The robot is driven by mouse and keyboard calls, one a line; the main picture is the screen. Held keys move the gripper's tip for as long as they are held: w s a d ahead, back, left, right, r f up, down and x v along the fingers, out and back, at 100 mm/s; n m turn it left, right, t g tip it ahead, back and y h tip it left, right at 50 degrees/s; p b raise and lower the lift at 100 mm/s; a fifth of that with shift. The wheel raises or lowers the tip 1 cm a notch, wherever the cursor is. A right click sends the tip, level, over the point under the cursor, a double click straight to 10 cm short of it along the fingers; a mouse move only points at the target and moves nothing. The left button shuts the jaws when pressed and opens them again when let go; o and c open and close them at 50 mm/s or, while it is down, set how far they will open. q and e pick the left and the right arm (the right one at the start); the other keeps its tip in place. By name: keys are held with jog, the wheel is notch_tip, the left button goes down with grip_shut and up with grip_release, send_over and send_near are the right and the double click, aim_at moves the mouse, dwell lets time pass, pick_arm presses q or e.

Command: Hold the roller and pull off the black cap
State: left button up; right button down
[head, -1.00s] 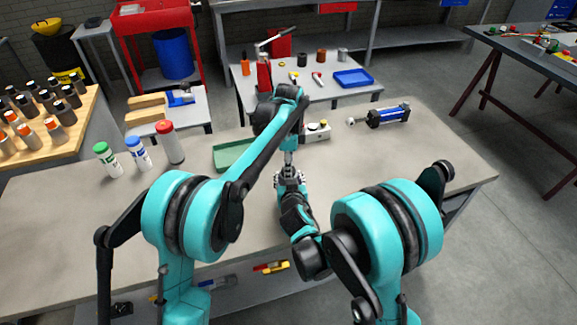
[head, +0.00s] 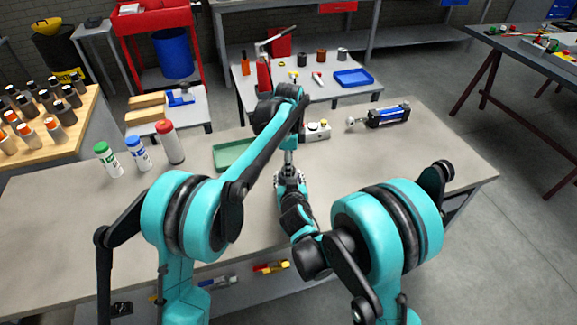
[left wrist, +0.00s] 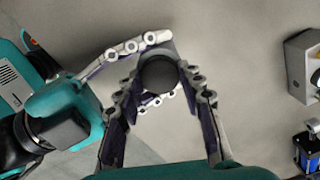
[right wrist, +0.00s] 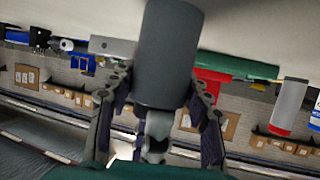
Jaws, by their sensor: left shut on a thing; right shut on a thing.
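The black cap (left wrist: 158,75) shows as a dark round face between the fingers of my left gripper (left wrist: 162,86), which is shut on it from above. A grey edge of the roller (left wrist: 166,47) shows behind the cap. In the right wrist view the roller (right wrist: 168,50) is a plain dark grey cylinder. My right gripper (right wrist: 160,95) is shut on it from the side; its fingers also show beside the cap in the left wrist view. In the head view my left gripper (head: 289,160) points down onto my right gripper (head: 290,178), and they hide the roller and cap.
The grey workbench (head: 395,175) lies below both grippers. Several bottles, one with a red cap (head: 170,143), stand at left. The bench's right part is clear.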

pick_arm(q)
jog(key=shift+r, duration=0.1)
jog(key=shift+r, duration=0.9)
jog(key=shift+r, duration=2.05)
pick_arm(e)
jog(key=c, duration=0.6)
grip_release()
jog(key=shift+s, duration=0.1)
